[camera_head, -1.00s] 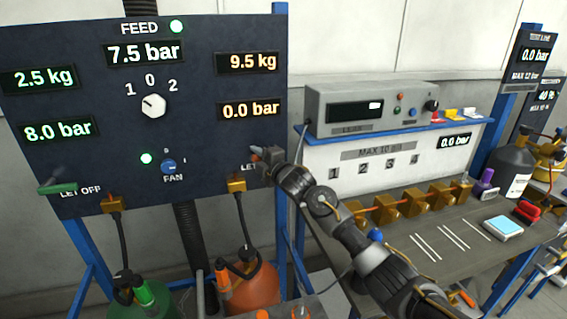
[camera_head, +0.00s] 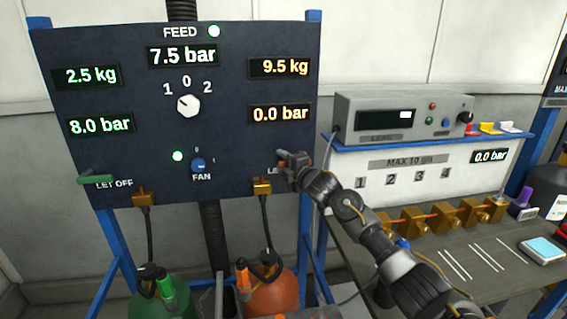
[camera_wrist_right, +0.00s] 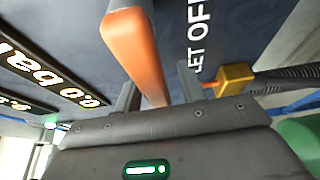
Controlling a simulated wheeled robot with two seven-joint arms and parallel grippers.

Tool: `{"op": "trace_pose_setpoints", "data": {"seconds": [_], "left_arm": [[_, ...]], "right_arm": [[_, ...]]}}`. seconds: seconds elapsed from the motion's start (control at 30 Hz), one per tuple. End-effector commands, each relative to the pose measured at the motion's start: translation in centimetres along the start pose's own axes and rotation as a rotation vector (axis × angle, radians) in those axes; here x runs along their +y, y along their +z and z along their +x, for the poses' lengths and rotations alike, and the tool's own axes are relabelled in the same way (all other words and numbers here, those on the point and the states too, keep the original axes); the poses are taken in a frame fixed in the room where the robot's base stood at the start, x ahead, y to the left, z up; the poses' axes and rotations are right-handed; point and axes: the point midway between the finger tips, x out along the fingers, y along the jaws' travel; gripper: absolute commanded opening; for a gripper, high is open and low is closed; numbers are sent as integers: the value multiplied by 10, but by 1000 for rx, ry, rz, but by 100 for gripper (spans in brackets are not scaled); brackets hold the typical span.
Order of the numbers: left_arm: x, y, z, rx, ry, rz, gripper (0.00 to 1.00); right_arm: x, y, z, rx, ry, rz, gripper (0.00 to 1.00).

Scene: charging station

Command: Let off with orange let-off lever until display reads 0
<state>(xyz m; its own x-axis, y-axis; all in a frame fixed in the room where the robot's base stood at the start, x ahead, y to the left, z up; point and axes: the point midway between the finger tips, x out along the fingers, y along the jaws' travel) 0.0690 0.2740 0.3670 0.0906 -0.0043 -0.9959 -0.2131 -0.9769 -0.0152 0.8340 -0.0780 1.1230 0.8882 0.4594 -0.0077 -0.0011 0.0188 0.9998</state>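The orange let-off lever (camera_wrist_right: 140,55) shows in the right wrist view, running down between my right gripper's two fingers (camera_wrist_right: 160,90). The fingers stand apart, with a visible gap between the lever and the right-hand finger. In the head view my right gripper (camera_head: 293,160) is at the panel's lower right and hides the lever and part of its label. The orange pressure display (camera_head: 281,113) above it reads 0.0 bar. The orange weight display (camera_head: 280,67) reads 9.5 kg. My left gripper is in no view.
The dark panel (camera_head: 120,165) also carries a green let-off lever (camera_head: 96,179), a white feed knob (camera_head: 188,105) and a blue fan knob (camera_head: 198,164). An orange cylinder (camera_head: 272,291) and a green cylinder (camera_head: 165,303) stand below. A workbench (camera_head: 440,262) is at the right.

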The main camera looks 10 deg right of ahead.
Motion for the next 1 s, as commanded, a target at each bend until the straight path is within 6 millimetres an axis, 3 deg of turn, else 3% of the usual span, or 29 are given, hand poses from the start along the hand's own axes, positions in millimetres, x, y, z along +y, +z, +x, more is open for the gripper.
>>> {"op": "trace_pose_setpoints", "data": {"seconds": [0.37,0.47,0.7,1.0], "left_arm": [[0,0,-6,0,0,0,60],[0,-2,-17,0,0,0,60],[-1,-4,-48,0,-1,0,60],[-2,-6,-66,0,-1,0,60]], "right_arm": [[2,1,-4,-1,1,2,42],[4,0,-15,0,1,2,42],[6,0,-62,0,-1,1,42],[2,0,-103,0,1,2,42]]}}
